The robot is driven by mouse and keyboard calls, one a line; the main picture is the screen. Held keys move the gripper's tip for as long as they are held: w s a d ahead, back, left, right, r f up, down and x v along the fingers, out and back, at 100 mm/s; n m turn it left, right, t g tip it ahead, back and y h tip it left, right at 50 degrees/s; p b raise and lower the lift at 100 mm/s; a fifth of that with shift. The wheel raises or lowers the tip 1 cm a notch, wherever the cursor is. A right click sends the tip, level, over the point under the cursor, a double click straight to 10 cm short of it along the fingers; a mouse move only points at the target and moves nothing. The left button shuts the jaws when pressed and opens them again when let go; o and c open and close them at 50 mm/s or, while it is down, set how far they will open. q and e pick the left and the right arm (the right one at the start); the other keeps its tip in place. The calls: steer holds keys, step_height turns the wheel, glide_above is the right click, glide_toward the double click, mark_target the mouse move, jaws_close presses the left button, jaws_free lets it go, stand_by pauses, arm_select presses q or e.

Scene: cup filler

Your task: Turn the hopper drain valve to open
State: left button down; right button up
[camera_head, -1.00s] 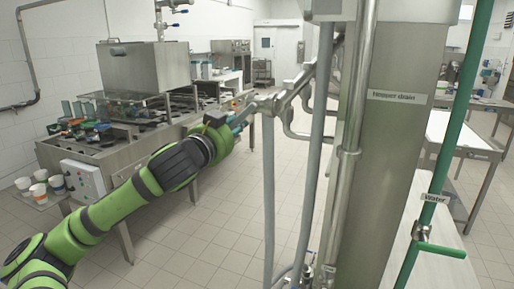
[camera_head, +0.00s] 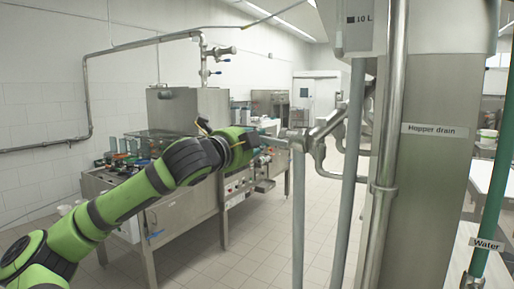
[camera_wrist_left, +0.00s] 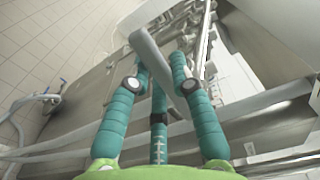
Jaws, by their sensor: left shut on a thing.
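The hopper drain valve (camera_head: 298,141) is a grey metal fitting on the pipework left of the steel column, which carries a "Hopper drain" label (camera_head: 434,130). Its grey lever (camera_head: 278,142) points left into my left gripper (camera_head: 262,141). In the left wrist view, the teal fingers of my left gripper (camera_wrist_left: 157,83) are closed around the grey lever (camera_wrist_left: 155,62), which runs slantwise between them. The fingertips are partly hidden in the head view by the wrist. My right gripper is in neither view.
Vertical grey pipes (camera_head: 347,190) stand close to the right of the gripper. A green pipe labelled "Water" (camera_head: 487,244) is at the far right. A steel machine bench (camera_head: 180,213) stands behind my left arm. The tiled floor (camera_head: 250,255) is clear between.

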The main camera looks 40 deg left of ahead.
arm_select(q)
steer(key=shift+r+m, duration=0.6)
steer(key=shift+m, duration=0.3)
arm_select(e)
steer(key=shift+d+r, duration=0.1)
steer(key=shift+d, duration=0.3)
arm_select(q)
steer(key=shift+r, duration=0.1)
steer(key=c, duration=1.1)
jaws_free()
steer(key=shift+o, duration=0.2)
steer(key=shift+w, duration=0.1)
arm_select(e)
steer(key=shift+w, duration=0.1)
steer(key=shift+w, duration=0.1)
arm_select(q)
steer(key=v, duration=1.2)
steer(key=shift+d, duration=0.1)
